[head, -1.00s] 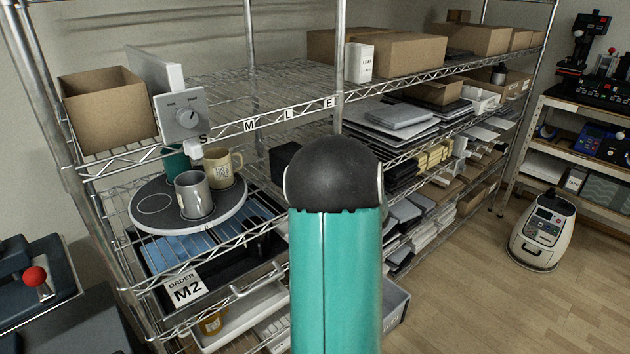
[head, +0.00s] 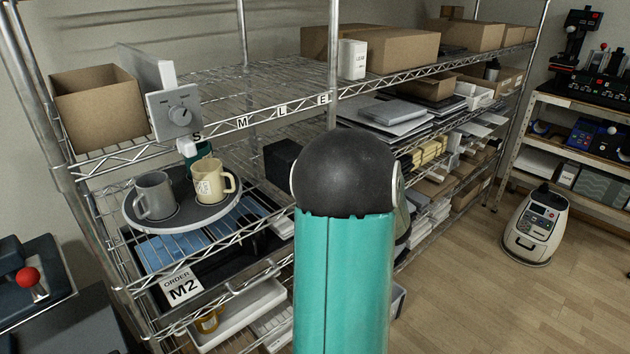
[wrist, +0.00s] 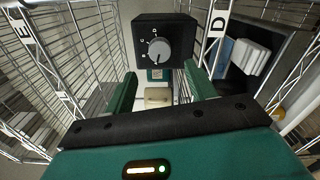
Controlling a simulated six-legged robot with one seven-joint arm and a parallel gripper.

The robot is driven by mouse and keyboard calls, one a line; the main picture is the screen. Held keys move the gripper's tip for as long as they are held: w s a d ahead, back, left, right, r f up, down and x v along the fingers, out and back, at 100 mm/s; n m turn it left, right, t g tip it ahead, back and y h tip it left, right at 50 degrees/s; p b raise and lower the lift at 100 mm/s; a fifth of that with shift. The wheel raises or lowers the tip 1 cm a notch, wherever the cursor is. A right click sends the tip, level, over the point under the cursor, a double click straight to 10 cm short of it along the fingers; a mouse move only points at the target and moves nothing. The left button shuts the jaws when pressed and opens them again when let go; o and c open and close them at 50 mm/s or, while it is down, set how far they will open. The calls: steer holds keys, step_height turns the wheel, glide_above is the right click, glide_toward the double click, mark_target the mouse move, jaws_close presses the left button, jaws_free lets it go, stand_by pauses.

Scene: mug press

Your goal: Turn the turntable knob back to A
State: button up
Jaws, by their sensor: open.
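The turntable knob (wrist: 158,50) is a grey dial on a black box, seen in the wrist view. Letters ring its upper left side, and its pointer seems to lie toward the lower left, at or near A; it is too small to be sure. The black box (head: 282,160) stands right of the turntable (head: 180,224) in the head view. A grey mug (head: 154,194), a cream mug (head: 208,183) and a mostly hidden teal mug (head: 203,151) stand on the turntable. My gripper (wrist: 160,72) is open, its green fingers either side below the knob, apparently empty. The head view hides it behind my arm.
Wire shelves and posts surround my gripper closely. An order card reading M2 (head: 182,287) hangs below the turntable. Open floor (head: 460,300) lies at the right.

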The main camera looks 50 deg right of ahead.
steer(key=v, duration=0.6)
steer(key=shift+s, duration=0.2)
steer(key=shift+w+a, duration=0.1)
steer(key=w+a+r+m+g+h, duration=0.1)
steer(key=w+a+r+m+h, duration=0.15)
steer(key=w, duration=0.25)
steer(key=w+a+r+m+g+h, duration=0.1)
steer(key=w+a+r+m+g, duration=0.15)
steer(key=w+m, duration=0.2)
steer(key=w+a+r+m+g, duration=0.2)
steer(key=w+a+m, duration=0.25)
steer(key=a, duration=0.45)
steer(key=s+a+f+m+g+y, duration=0.1)
steer(key=s+a, duration=0.3)
steer(key=a, duration=0.6)
steer(key=s+a+f+m+g+y, duration=0.1)
steer(key=s+a+m+g+y, duration=0.2)
steer(key=a, duration=0.8)
steer(key=s+a+f+m+g+y, duration=0.2)
steer(key=s+a+y, duration=0.1)
steer(key=s+a, duration=0.4)
steer(key=a, duration=0.3)
steer(key=shift+s+a, duration=0.15)
steer(key=shift+a, duration=0.2)
steer(key=shift+g+y, duration=0.25)
